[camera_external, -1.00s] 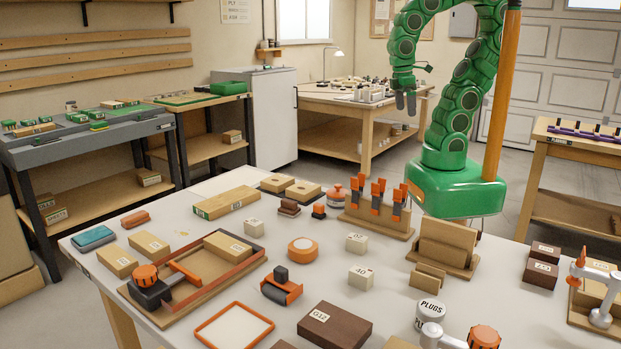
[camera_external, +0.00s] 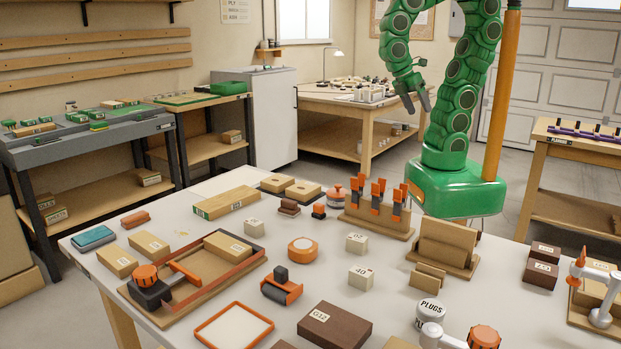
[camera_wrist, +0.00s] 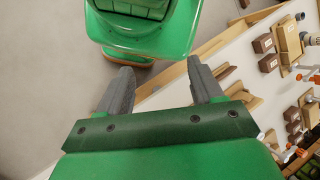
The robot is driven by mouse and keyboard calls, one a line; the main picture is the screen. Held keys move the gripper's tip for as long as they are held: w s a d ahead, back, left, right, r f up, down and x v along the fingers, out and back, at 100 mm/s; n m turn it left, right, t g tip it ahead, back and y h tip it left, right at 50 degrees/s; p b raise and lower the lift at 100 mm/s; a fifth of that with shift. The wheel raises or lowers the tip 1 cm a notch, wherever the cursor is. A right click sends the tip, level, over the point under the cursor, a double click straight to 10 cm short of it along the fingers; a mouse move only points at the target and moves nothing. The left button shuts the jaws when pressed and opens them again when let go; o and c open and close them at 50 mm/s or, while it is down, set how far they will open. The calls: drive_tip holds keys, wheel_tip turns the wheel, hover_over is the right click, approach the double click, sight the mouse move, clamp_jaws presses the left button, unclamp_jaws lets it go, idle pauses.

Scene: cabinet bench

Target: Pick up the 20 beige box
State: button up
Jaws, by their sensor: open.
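My gripper (camera_external: 418,104) is open and empty, high above the far side of the bench and apart from everything on it. Its two grey fingers also show spread apart in the wrist view (camera_wrist: 159,66). Small pale beige cubes with labels stand on the white bench: one (camera_external: 253,227) left of centre, one (camera_external: 356,243) at centre, and one that seems to read 40 (camera_external: 361,277) nearer the front. Tan labelled boxes lie at the left (camera_external: 118,262) (camera_external: 149,245), and another (camera_external: 228,248) lies in a wooden tray. I cannot read a 20 on any of them.
The bench top (camera_external: 330,225) is crowded. A wooden rack (camera_external: 372,222) with orange-handled tools and a wooden holder (camera_external: 445,243) stand toward the back. An orange tape roll (camera_external: 302,250), brown box G12 (camera_external: 334,327) and orange-rimmed tray (camera_external: 233,328) lie forward. Gaps separate them.

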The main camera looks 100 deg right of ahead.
drive_tip(key=w+a+f+n+t+h, duration=0.2)
drive_tip(key=w+a+f+n+h, duration=0.15)
drive_tip(key=w, duration=0.85)
drive_tip(key=w+a+f+n+t+h, duration=0.2)
drive_tip(key=w+f+n+h, duration=0.25)
drive_tip(key=w, duration=0.65)
drive_tip(key=n+t, duration=0.8)
drive_tip(key=n, duration=0.2)
hover_over(361, 238)
drive_tip(key=w+d, duration=0.2)
drive_tip(key=w, duration=0.2)
wheel_tip(361, 238, down, 12)
drive_tip(key=s+a+f+n+t, duration=0.1)
drive_tip(key=s+a, duration=0.1)
drive_tip(key=s, duration=0.1)
drive_tip(key=s+a+f+n+t+h, duration=0.1)
drive_tip(key=s+a+f+n, duration=0.1)
drive_tip(key=s, duration=0.1)
drive_tip(key=s+a+f+n+t, duration=0.2)
drive_tip(key=shift+s+a+f+h, duration=0.2)
drive_tip(key=shift+s+a+h, duration=0.1)
drive_tip(key=shift+s, duration=0.1)
drive_tip(key=shift+x, duration=3.85)
drive_tip(key=shift+s+d, duration=0.1)
drive_tip(key=shift+s, duration=0.05)
drive_tip(key=shift+c, duration=0.3)
